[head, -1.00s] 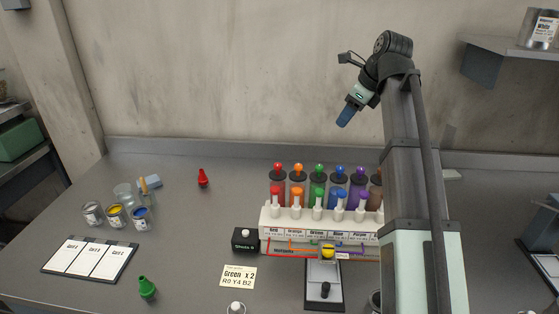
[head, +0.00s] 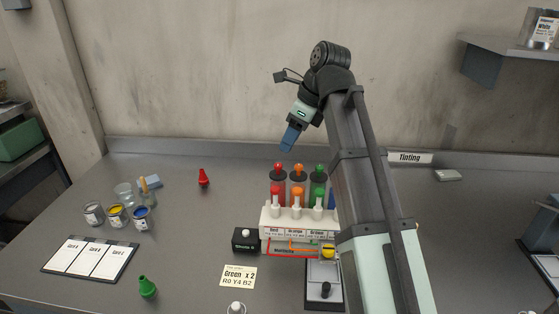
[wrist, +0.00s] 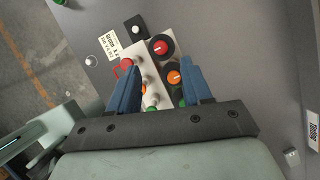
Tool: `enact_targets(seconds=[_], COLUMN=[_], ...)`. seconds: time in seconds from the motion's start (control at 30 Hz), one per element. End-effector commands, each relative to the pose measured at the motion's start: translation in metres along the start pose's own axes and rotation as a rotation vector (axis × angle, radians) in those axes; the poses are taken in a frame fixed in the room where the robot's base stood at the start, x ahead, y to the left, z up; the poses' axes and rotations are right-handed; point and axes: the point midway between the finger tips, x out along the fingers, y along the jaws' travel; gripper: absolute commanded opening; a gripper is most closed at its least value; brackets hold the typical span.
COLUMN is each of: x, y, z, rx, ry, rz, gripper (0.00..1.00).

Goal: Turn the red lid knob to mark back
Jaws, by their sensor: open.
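The red lid knob (head: 278,168) tops the dark lid of the leftmost canister in the dispenser rack (head: 268,215). In the wrist view the red knob (wrist: 160,47) is round, with a pale pointer line across it, on a black disc. The marks around it are too small to read. My gripper (head: 288,143) is in the air above the rack, near the red and orange knobs, fingers pointing down. In the wrist view its blue fingers (wrist: 161,70) are apart, with nothing held, and the red knob shows just beyond their tips.
The orange knob (head: 298,168) and green knob (head: 319,169) stand close to the right of the red one. White-topped dispensers line the rack's front. A small black box (head: 245,241) sits left of the rack. My arm hides the rack's right part.

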Motion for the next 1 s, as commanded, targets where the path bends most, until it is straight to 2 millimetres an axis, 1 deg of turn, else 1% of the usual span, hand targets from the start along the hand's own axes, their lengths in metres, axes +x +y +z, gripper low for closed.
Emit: enact_targets(seconds=[0.03,0.2,0.3,0.5,0.7,1.0], x=[0.010,0.037,0.052,0.072,0.081,0.082], y=[0.001,0.001,0.001,0.000,0.000,0.000], z=[-0.001,-0.001,-0.001,0.000,0.000,0.000], rx=[-0.001,0.000,0.000,0.000,0.000,0.000], ry=[0.001,0.001,0.000,0.000,0.000,0.000], rz=[0.002,0.002,0.001,0.000,0.000,-0.001], gripper=[0.49,0.49,0.49,0.49,0.49,0.49])
